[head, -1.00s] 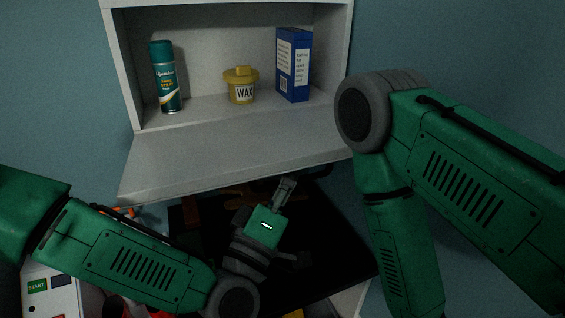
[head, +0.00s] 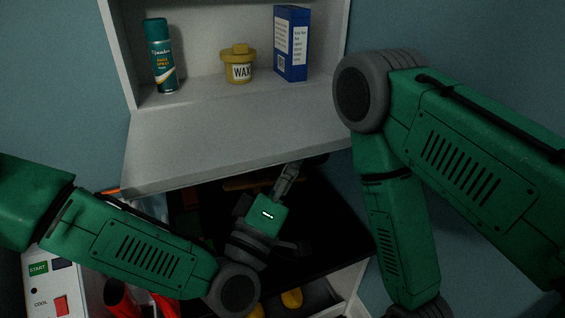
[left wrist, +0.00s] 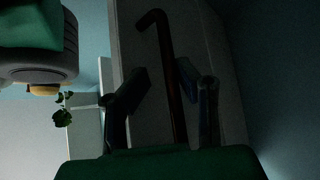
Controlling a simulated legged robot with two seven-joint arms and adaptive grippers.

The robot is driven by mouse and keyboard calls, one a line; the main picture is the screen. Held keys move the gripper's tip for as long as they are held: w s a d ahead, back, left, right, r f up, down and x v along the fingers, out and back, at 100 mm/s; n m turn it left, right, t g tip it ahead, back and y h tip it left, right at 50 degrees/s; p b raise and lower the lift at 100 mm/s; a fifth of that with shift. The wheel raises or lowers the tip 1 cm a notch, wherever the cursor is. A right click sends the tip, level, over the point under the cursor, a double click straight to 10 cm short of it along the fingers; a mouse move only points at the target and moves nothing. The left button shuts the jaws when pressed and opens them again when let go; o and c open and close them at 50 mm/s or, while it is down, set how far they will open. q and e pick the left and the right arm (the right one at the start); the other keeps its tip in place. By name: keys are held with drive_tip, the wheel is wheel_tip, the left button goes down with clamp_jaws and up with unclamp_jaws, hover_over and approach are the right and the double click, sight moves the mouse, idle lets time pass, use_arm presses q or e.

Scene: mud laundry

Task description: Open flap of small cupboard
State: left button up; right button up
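The small cupboard (head: 120,50) hangs on the wall in the upper middle of the head view. Its grey flap (head: 230,140) is folded down at the front, sloping outward, with its inner face showing. My left gripper (head: 289,172) is below the flap's front edge; whether it touches cannot be told. In the left wrist view its fingers (left wrist: 165,82) stand apart, with a dark reddish hooked rod (left wrist: 168,60) showing between them. Whether the rod lies within their grasp is unclear. My right arm crosses the right side of the head view, and its gripper is out of view.
A spray can (head: 161,58), a yellow wax tin (head: 238,66) and a blue box (head: 290,42) stand inside the cupboard. A white panel with a START label (head: 38,268) is at lower left. A plant (left wrist: 63,112) shows in the left wrist view.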

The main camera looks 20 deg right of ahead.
use_arm(q)
drive_tip(key=shift+w+r, duration=0.15)
drive_tip(key=shift+w, duration=0.1)
drive_tip(key=shift+a, duration=0.15)
drive_tip(key=v, duration=1.2)
